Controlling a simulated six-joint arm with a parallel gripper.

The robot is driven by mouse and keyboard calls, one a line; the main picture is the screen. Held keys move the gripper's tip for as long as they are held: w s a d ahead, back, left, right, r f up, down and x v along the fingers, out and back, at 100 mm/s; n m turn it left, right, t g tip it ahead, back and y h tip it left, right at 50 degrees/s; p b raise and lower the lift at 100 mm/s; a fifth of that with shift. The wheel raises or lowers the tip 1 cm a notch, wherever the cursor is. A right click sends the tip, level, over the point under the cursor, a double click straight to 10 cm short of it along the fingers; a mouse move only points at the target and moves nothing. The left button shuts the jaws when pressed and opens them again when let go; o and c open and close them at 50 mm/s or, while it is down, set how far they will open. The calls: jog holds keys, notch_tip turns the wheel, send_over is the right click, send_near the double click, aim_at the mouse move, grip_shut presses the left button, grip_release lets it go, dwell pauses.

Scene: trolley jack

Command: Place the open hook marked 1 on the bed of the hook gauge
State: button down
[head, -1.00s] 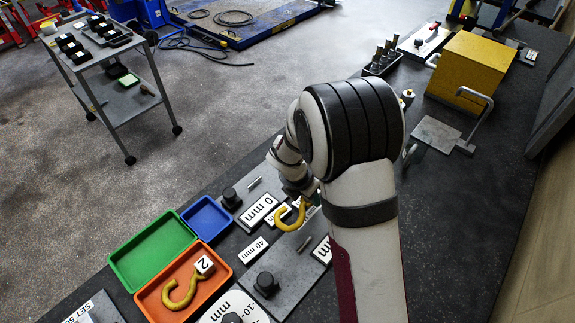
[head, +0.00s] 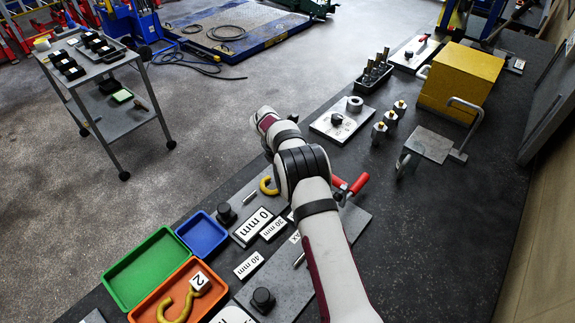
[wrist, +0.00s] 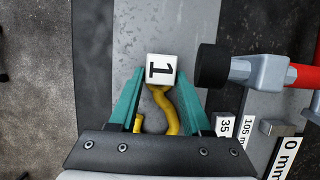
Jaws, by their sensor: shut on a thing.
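My gripper (wrist: 160,82) is shut on the open hook marked 1 (wrist: 166,112), a yellow hook with a white block reading "1". The block sits between the teal fingertips and the curved part hangs back toward the palm. In the head view the hook (head: 266,187) shows left of my arm, and the arm hides my fingers. A pale grey strip (wrist: 140,32), which looks like the gauge bed, lies beneath the block; I cannot tell whether they touch. A black-tipped clamp with a red handle (wrist: 307,77) is close right of the block.
The hook marked 2 (head: 180,303) lies in the orange tray (head: 216,293), beside green (head: 145,265) and blue (head: 203,232) trays. Number plates such as "0 mm" (head: 254,226) lie by the gauge. A yellow box (head: 460,82) stands at the back right.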

jog(key=shift+c, duration=1.8)
grip_release()
jog(key=shift+f, duration=0.15)
jog(key=s+r+m, duration=0.3)
jog(key=s+r, duration=0.1)
jog(key=r, duration=0.5)
jog(key=s+r+m, duration=0.3)
jog(key=s+r, duration=0.2)
jog(key=r, duration=0.3)
jog(key=s+d+r+m+g+y, duration=0.1)
jog(key=s+r+m, duration=0.2)
jog(key=s+m, duration=0.4)
jog(key=s+d+r+m+g+y, duration=0.1)
jog(key=s+r+m, duration=0.25)
jog(key=s, duration=0.55)
jog(key=s+a+f+m+g+y, duration=0.1)
jog(key=s+f+m+y, duration=0.1)
jog(key=s+m, duration=1.4)
jog(key=s+f, duration=0.1)
jog(key=s, duration=0.4)
jog(key=shift+f+y, duration=0.2)
jog(key=shift+y, duration=0.1)
